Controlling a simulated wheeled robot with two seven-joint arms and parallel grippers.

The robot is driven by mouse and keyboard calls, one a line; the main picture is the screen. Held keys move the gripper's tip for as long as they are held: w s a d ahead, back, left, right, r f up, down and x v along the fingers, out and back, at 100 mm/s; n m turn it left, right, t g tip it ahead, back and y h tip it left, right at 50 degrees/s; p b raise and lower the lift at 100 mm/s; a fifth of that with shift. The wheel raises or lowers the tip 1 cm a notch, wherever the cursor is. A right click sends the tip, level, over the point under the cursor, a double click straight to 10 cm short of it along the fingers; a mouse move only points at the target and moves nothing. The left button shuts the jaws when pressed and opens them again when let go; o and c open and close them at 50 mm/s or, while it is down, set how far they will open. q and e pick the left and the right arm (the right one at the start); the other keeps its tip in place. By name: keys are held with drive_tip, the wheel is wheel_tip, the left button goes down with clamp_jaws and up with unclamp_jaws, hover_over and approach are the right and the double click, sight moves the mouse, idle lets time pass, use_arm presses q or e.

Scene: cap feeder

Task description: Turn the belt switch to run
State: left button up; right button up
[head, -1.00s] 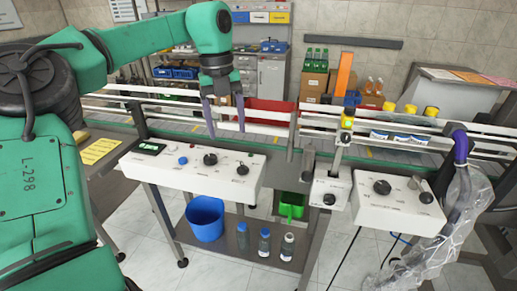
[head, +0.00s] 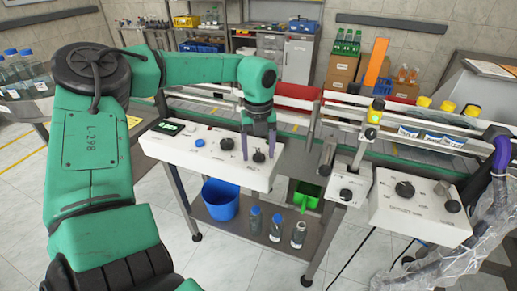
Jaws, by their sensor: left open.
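The panel's labels are too small to read, so I cannot tell which knob is the belt switch. My right gripper is out of view.
A small white box (head: 348,186) with a knob and another white panel (head: 425,215) with black knobs stand to the right. The conveyor rails (head: 345,118) run behind. A blue bucket (head: 220,200) and several bottles sit on the shelf below. Clear plastic sheeting hangs at far right.

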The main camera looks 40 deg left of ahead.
use_arm(q)
drive_tip(key=shift+c, duration=0.5)
drive_tip(key=shift+w, duration=0.1)
clamp_jaws()
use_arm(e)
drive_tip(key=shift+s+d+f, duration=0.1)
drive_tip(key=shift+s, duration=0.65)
